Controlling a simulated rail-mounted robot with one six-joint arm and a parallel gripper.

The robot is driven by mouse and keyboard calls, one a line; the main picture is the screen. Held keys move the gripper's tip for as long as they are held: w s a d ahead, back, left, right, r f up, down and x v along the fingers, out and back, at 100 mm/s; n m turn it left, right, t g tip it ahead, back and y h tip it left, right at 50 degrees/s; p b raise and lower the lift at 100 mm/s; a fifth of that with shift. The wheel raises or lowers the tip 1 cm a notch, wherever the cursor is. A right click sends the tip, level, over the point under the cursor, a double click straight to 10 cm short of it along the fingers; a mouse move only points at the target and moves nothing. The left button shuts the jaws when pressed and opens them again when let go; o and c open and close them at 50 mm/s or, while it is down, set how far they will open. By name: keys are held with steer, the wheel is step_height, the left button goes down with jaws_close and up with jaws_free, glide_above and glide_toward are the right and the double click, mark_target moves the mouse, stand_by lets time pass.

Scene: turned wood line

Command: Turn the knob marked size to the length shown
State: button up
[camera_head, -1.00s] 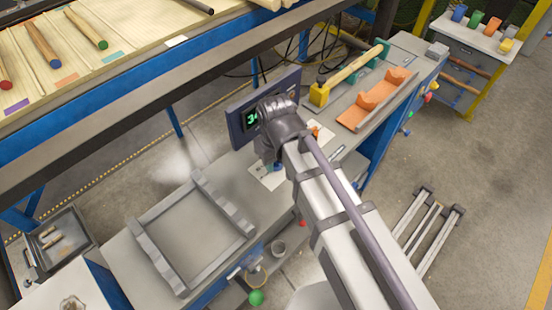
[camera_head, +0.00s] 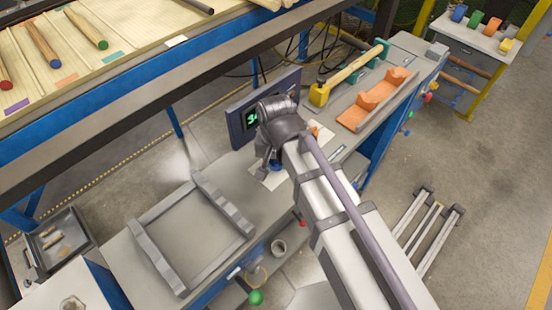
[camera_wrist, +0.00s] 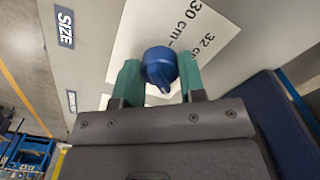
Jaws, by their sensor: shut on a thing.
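The blue knob (camera_wrist: 159,66) sits on a white scale card (camera_wrist: 185,30) in the wrist view, with the marks "30 cm" and "32 cm" readable beside it. A dark SIZE label (camera_wrist: 65,25) is on the grey panel to the left. My gripper (camera_wrist: 158,78) has its two green fingers closed on opposite sides of the knob. In the head view my wrist hides most of the knob. A dark display (camera_head: 250,117) behind my wrist shows green digits starting with 3; the rest is covered.
A grey frame (camera_head: 158,262) lies on the bench to the left. An orange cradle (camera_head: 372,103) and a yellow-ended wooden piece (camera_head: 345,72) lie to the right. A second dark label (camera_wrist: 72,102) is on the panel. A dark blue surface (camera_wrist: 283,120) is close at right.

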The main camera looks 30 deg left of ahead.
steer(key=shift+m, duration=0.5)
steer(key=o, duration=0.9)
step_height(320, 180, up, 11)
steer(key=p, duration=1.1)
steer(key=shift+f, duration=0.1)
